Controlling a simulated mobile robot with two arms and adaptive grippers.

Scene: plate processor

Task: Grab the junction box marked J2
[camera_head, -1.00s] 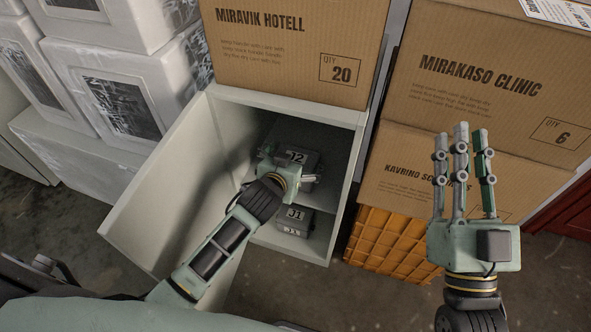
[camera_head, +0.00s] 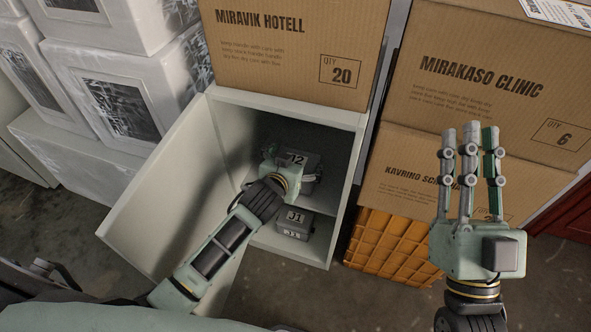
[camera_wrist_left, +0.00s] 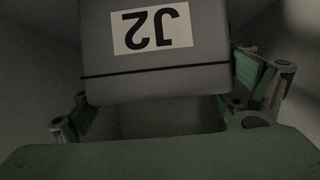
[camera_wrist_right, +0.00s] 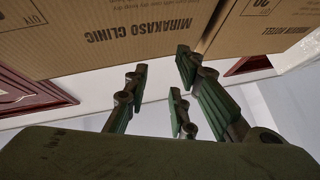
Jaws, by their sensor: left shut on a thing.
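The junction box marked J2 (camera_head: 311,163) is grey with a white label and sits inside the open cabinet. It fills the top middle of the left wrist view (camera_wrist_left: 152,60), its label upside down. My left gripper (camera_head: 288,168) reaches into the cabinet and is shut on the J2 box, with green fingers (camera_wrist_left: 170,95) on both of its sides. Part of the box is hidden by the gripper in the head view. My right gripper (camera_head: 470,150) is raised in front of the cartons, its fingers apart and empty; they also show in the right wrist view (camera_wrist_right: 165,90).
The J1 box (camera_head: 295,222) sits lower in the cabinet, just in front. The cabinet (camera_head: 172,195) has a tall left wall and door close to my left arm. Cartons (camera_head: 300,50) stand on and beside it. An orange crate (camera_head: 385,245) stands right, wrapped white boxes (camera_head: 90,150) left.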

